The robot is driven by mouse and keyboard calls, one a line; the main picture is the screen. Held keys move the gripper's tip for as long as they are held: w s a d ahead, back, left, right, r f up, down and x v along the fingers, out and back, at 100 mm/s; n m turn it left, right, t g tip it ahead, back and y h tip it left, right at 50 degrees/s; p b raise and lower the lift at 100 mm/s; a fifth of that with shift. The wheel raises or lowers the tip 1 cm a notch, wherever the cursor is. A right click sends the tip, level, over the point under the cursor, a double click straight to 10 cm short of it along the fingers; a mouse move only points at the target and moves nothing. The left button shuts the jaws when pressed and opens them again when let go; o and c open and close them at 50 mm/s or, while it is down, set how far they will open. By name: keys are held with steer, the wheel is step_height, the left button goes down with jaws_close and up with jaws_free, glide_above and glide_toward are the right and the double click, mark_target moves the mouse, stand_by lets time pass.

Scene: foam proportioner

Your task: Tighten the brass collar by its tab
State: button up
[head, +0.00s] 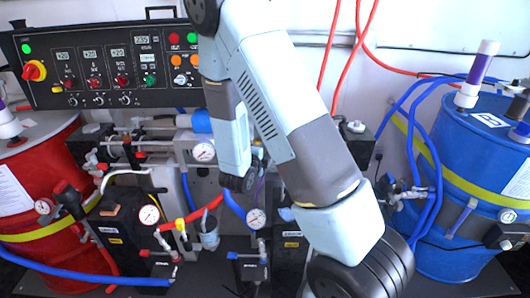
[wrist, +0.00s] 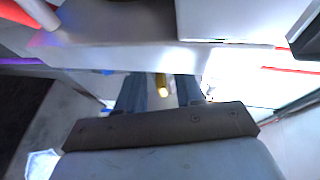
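In the wrist view my gripper (wrist: 161,80) has its two blue-grey fingers apart, with a clear gap between them. In the head view my arm reaches down over the middle of the machine, and the fingers and collar cannot be made out there.
A black control panel (head: 110,97) stands at the back left. A red drum (head: 35,175) is at left and a blue drum (head: 470,190) at right. Gauges, hoses and a small grey cup (head: 209,238) crowd the middle. In the wrist view a pale metal block (wrist: 230,20) lies close above the fingers.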

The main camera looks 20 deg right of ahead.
jaws_close()
steer(key=shift+a, duration=0.15)
steer(key=shift+w, duration=0.1)
steer(key=shift+f, duration=0.1)
steer(key=shift+f+m+t+h, duration=0.6)
steer(key=shift+f+t+h, duration=0.3)
steer(key=shift+t, duration=0.5)
steer(key=shift+d+f+m+t+h, duration=0.2)
steer(key=shift+f+m+t+h, duration=0.6)
steer(key=shift+h, duration=0.5)
